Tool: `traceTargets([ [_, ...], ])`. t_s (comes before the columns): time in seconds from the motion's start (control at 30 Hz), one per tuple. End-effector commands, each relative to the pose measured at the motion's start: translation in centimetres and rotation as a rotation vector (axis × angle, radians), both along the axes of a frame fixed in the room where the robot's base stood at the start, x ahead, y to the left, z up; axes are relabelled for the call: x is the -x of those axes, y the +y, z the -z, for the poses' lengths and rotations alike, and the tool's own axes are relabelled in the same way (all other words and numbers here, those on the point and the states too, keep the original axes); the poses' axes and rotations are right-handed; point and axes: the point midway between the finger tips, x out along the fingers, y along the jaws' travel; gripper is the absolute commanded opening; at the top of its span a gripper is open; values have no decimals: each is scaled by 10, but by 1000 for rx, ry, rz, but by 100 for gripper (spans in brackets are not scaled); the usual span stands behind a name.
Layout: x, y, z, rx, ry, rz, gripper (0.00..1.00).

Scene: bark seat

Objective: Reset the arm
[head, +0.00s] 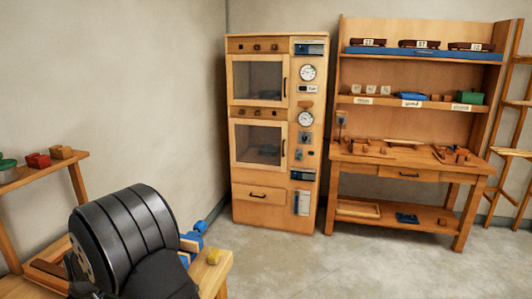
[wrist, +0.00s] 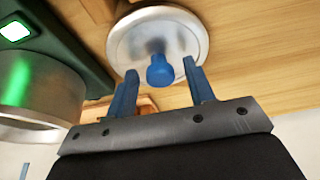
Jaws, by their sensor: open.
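My gripper (wrist: 160,68) shows in the wrist view with two blue fingers spread apart. A blue knob (wrist: 160,74) on a round silver metal lid (wrist: 190,35) lies between the fingertips in the picture. Gaps show on both sides of the knob, and neither finger is seen gripping it. In the head view my black arm covers much of the lower left, and blue parts beside it (head: 195,238) show near the wooden table's edge. The lid is hidden there.
In the wrist view a metal cylinder (wrist: 40,95) and a dark green housing with a lit button (wrist: 15,31) stand close at left. A wooden cabinet (head: 262,210) and workbench (head: 409,172) stand beyond open floor.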

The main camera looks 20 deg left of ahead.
Motion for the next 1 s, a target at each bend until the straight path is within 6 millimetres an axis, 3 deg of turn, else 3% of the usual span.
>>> traceTargets([
  [0.03, -1, -1, -17, -12, -5, 1, 49],
  [0.53, -1, -31, -112, -11, -5, 1, 49],
  [1.0, -1, -4, -19, -3, -2, 1, 49],
])
